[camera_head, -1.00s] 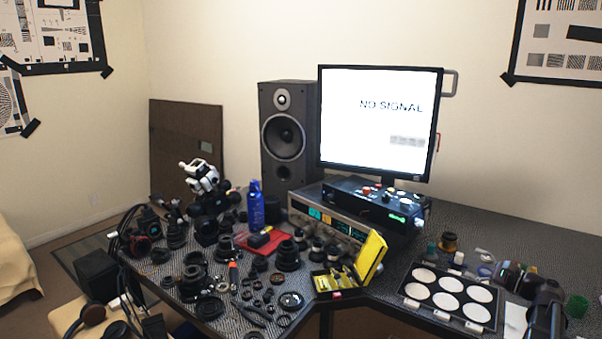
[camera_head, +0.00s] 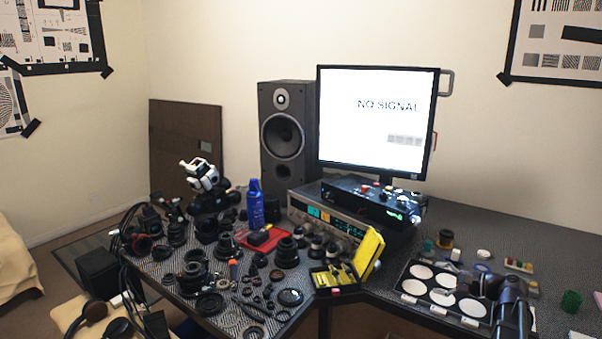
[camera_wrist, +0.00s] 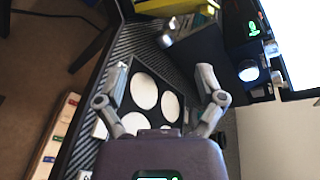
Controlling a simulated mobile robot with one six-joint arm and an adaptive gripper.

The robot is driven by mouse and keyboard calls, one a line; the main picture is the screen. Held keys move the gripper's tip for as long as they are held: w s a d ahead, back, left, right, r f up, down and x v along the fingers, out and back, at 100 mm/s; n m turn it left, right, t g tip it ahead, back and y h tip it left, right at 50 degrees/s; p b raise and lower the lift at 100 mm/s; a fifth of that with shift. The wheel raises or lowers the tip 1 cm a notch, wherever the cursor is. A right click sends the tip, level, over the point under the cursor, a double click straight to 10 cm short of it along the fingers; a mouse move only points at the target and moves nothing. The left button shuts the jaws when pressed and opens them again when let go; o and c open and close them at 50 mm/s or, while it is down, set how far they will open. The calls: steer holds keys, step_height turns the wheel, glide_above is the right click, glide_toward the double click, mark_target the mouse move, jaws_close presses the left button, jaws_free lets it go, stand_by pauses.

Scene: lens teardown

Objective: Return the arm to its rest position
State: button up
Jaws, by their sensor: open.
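My gripper (camera_wrist: 162,72) is open in the wrist view, its two grey fingers spread wide with nothing between them. Beyond the fingers is a black tray (camera_wrist: 128,78) with white discs. In the head view my dark gripper (camera_head: 482,287) is at the lower right, in front of the right part of the same tray (camera_head: 405,287), hiding some of its discs. I cannot tell the exact height of the gripper above the tray.
A yellow case (camera_head: 368,257) stands open left of the tray. The monitor (camera_head: 377,125) and stacked electronics (camera_head: 370,203) stand behind. Small jars, a green block (camera_head: 571,301) and other small items lie around the right desk. Many lens parts crowd the left desk.

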steer(key=s+a+f+n+g+h, duration=0.55)
steer(key=s+a+f+n, duration=0.2)
steer(key=a, duration=0.35)
steer(key=s+a+f+n+g+h, duration=0.4)
steer(key=s+a+f+n+h, duration=0.2)
steer(key=s+a+n, duration=0.4)
step_height(320, 180, up, 16)
steer(key=a+m+p, duration=0.1)
steer(key=m+p, duration=0.1)
steer(key=p, duration=1.4)
steer(key=shift+w, duration=0.45)
steer(key=shift+a+f+m, duration=0.1)
steer(key=shift+a+m, duration=0.05)
steer(key=shift+m, duration=0.1)
